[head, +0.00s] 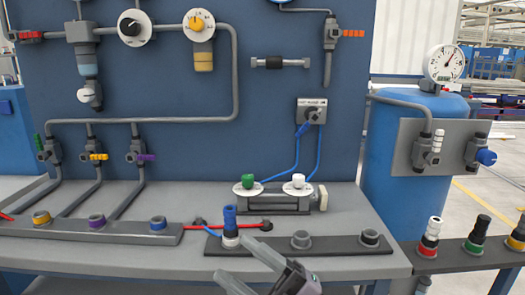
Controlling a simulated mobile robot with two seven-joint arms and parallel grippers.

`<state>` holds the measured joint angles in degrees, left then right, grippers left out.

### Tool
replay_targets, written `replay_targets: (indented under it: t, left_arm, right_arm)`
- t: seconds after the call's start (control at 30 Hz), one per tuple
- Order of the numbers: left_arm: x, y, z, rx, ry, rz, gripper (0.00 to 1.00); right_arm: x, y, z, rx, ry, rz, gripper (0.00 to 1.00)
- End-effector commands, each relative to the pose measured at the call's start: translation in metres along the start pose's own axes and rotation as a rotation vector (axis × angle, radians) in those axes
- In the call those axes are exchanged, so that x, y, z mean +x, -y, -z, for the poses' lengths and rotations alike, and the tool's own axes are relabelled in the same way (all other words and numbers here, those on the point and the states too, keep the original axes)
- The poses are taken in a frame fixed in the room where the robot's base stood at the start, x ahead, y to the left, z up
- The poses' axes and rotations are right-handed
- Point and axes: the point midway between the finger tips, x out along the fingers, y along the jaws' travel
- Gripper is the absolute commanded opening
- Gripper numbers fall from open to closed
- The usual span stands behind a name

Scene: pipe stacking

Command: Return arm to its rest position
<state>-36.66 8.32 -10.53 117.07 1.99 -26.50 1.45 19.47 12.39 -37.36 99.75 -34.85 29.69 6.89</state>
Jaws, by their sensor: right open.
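My right gripper (252,267) is at the bottom centre of the head view, its two fingers apart and nothing between them. It is in front of and below the dark rail (335,246) on the grey bench. A blue pipe piece (230,217) stands upright on a white piece at the rail's left end, just above my gripper in the picture and apart from it. Two grey sockets, the middle one (301,240) and the right one (370,238), are empty on the same rail. My left gripper is not in view.
A grey rail (130,231) with yellow, purple and blue rings lies on the left. A two-knob valve block (272,199) stands behind the dark rail.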

Motion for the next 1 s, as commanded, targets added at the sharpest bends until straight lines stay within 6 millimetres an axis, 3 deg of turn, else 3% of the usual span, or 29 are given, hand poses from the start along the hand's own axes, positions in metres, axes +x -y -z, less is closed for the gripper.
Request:
replay_targets:
  t: [0.17,0.3,0.47,0.7,0.87,1.0]
  left_arm:
    - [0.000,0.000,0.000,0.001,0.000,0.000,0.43]
    - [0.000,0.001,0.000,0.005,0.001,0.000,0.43]
    - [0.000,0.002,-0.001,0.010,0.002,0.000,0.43]
    - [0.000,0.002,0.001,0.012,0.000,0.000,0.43]
    - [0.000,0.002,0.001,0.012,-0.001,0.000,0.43]
    - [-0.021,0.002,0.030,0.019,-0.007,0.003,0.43]
  right_arm:
    - [-0.062,0.009,-0.045,0.220,0.337,-0.163,0.60]
    - [-0.127,0.028,-0.073,0.386,0.610,-0.255,0.60]
    - [-0.211,0.065,-0.086,0.580,0.920,-0.327,0.60]
    - [-0.324,0.125,-0.062,0.832,1.318,-0.368,0.60]
    - [-0.384,0.159,-0.029,0.975,1.534,-0.367,0.60]
    - [-0.366,0.131,-0.017,0.962,1.529,-0.368,0.60]
